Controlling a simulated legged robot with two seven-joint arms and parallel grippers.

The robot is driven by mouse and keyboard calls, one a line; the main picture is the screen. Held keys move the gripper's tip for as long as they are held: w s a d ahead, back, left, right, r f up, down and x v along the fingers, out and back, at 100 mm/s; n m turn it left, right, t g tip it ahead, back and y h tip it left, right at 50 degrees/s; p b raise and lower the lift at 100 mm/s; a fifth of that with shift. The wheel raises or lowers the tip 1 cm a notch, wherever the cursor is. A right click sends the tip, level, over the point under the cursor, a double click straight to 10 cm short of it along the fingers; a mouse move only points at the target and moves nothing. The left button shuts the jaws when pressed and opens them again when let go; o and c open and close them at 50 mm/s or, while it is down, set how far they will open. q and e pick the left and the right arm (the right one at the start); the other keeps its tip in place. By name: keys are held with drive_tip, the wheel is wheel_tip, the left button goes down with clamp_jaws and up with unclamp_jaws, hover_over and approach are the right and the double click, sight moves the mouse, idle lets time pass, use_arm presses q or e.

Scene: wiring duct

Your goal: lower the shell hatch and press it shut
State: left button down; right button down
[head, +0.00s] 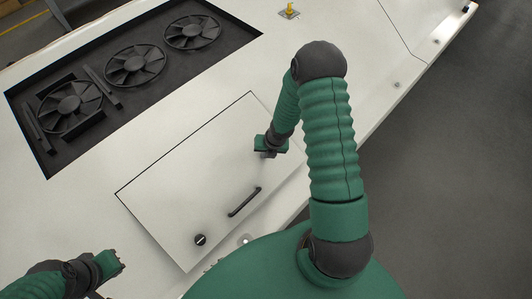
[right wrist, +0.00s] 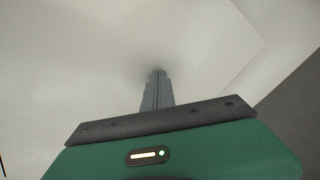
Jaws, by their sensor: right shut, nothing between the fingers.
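My right gripper (head: 268,153) is over the hatch's right part, above the handle. In the right wrist view its fingers (right wrist: 157,78) are shut and empty, with tips at or very near a white surface. My left gripper (head: 118,262) is at the lower left, beside the hatch; its fingers are unclear.
A dark recess (head: 225,52) with several black fans lies beyond the hatch at the upper left. A small yellow fitting (head: 290,9) stands at the top. The shell's edge runs along the right, with dark grey floor (head: 450,180) beyond it.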

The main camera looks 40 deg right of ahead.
drive_tip(key=shift+w+f, duration=0.1)
drive_tip(key=shift+f, duration=0.05)
drive_tip(key=shift+w+f+b, duration=0.3)
drive_tip(key=shift+w+f, duration=0.15)
drive_tip(key=shift+f, duration=0.3)
drive_tip(key=shift+w+f, duration=0.25)
idle(0.4)
drive_tip(key=s+r+p, duration=0.2)
drive_tip(key=r, duration=0.1)
drive_tip(key=s+r+p, duration=0.1)
drive_tip(key=r, duration=0.1)
drive_tip(key=shift+s+d+r, duration=0.1)
drive_tip(key=shift+s+r, duration=0.1)
drive_tip(key=shift+r, duration=0.05)
drive_tip(key=shift+s+r+p, duration=0.25)
drive_tip(key=shift+p, duration=0.05)
